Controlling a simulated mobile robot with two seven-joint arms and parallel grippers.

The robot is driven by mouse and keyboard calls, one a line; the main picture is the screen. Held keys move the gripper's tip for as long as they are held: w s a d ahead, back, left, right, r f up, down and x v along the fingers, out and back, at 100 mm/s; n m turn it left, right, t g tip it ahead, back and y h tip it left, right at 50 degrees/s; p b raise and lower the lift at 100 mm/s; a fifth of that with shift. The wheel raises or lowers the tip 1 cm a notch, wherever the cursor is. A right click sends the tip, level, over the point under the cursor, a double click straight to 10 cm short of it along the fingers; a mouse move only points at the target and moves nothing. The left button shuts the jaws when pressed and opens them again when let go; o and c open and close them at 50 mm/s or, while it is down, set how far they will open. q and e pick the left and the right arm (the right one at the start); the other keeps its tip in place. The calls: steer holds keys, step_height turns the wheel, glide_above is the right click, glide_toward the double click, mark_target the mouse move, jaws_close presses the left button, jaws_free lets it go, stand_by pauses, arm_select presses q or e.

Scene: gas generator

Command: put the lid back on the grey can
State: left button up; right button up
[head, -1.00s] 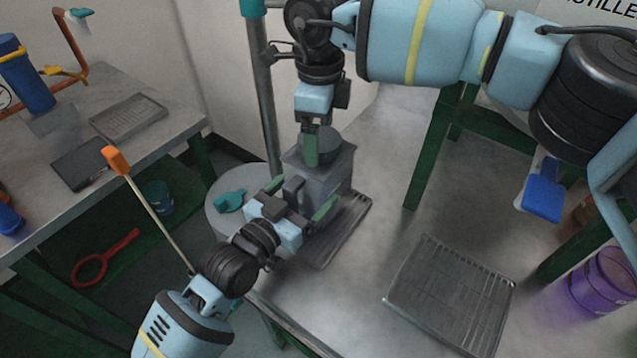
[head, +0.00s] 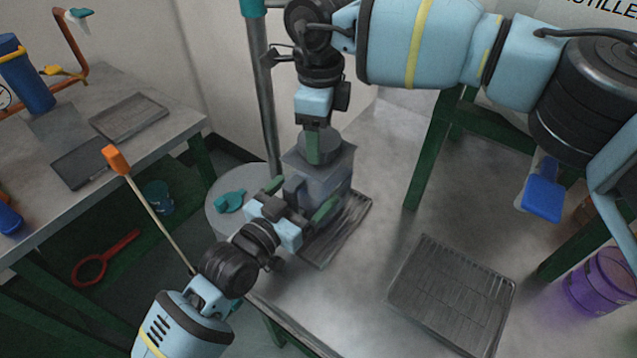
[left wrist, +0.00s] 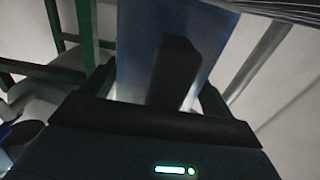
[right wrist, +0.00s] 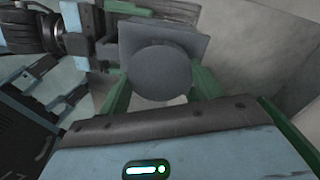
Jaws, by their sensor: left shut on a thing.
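The grey can (head: 328,184) stands upright on a ribbed tray at the table's far left corner. My left gripper (head: 299,209) is shut on the can's handle, a dark bar that shows in the left wrist view (left wrist: 173,75) in front of the can's side. The round grey lid (right wrist: 160,69) is over the can's square top in the right wrist view. My right gripper (right wrist: 161,92) has its green fingers on either side of the lid; whether they press on it is unclear. In the head view the right gripper (head: 319,152) points down and partly hides the lid.
The ribbed tray (head: 352,222) is under the can. A second rack (head: 452,292) lies on the table at front right, with bare table between. A grey pole (head: 265,100) rises behind the can. A round stand with a teal item (head: 230,201) is to its left.

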steer(key=o, duration=0.5)
steer(key=shift+c, duration=0.2)
step_height(320, 180, up, 12)
stand_by(0.4)
arm_select(q)
steer(key=o, duration=1.7)
steer(key=v, duration=0.7)
steer(key=shift+s+a, duration=0.25)
steer(key=shift+s, duration=0.05)
arm_select(e)
steer(key=shift+f, duration=0.3)
